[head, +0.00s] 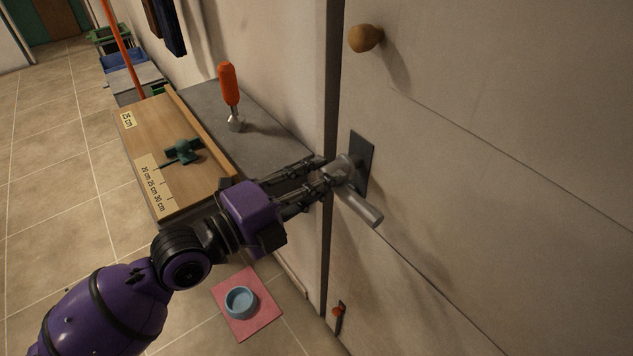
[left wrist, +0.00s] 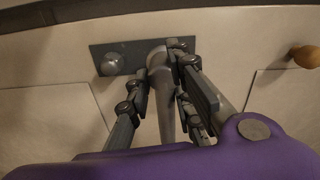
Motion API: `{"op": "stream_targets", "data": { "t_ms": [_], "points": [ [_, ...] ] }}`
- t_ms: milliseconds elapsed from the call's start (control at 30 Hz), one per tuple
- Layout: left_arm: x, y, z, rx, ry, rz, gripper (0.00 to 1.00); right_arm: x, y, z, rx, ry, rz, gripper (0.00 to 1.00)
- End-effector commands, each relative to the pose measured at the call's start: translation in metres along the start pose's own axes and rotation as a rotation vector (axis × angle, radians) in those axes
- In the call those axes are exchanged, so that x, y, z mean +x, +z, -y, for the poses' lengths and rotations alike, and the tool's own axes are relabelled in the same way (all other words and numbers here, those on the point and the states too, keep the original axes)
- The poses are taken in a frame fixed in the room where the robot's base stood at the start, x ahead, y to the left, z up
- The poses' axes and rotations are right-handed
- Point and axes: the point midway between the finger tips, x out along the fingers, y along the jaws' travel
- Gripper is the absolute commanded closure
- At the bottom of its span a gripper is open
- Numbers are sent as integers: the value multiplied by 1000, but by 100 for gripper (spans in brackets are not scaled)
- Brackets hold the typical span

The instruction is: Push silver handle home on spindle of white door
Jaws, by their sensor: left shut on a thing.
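The white door (head: 480,90) fills the right of the head view. A dark plate (head: 366,155) is fixed on it, and the plate also shows in the left wrist view (left wrist: 104,67). The silver handle (head: 362,208) is at the plate, its lever pointing down and to the right in the head view. My left gripper (head: 338,172) is shut on the handle near its neck, with fingers on both sides of it in the left wrist view (left wrist: 165,85). The spindle is hidden, and I cannot tell whether a gap is left behind the handle. My right gripper is not in view.
A round wooden knob (head: 365,38) sticks out of the door above the plate. Left of the door, a grey top (head: 275,145) holds an orange-handled tool (head: 229,88), beside a wooden board (head: 160,125) with a green tool (head: 184,151). A blue bowl (head: 240,301) stands on a pink mat (head: 262,322) on the floor.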

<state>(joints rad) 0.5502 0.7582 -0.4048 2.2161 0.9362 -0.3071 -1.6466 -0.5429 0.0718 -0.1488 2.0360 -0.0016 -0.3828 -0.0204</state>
Motion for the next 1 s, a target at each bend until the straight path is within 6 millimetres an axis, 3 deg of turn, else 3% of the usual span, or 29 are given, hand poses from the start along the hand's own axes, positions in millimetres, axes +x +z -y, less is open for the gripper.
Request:
{"op": "stream_targets", "data": {
  "t_ms": [867,900,1000],
  "points": [
    [27,-1,2,-1,-2,-1,100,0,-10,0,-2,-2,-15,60],
    [27,0,1,-1,-2,-1,77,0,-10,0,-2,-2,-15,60],
    [27,0,1,-1,-1,-1,64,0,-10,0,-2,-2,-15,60]
  ]
}}
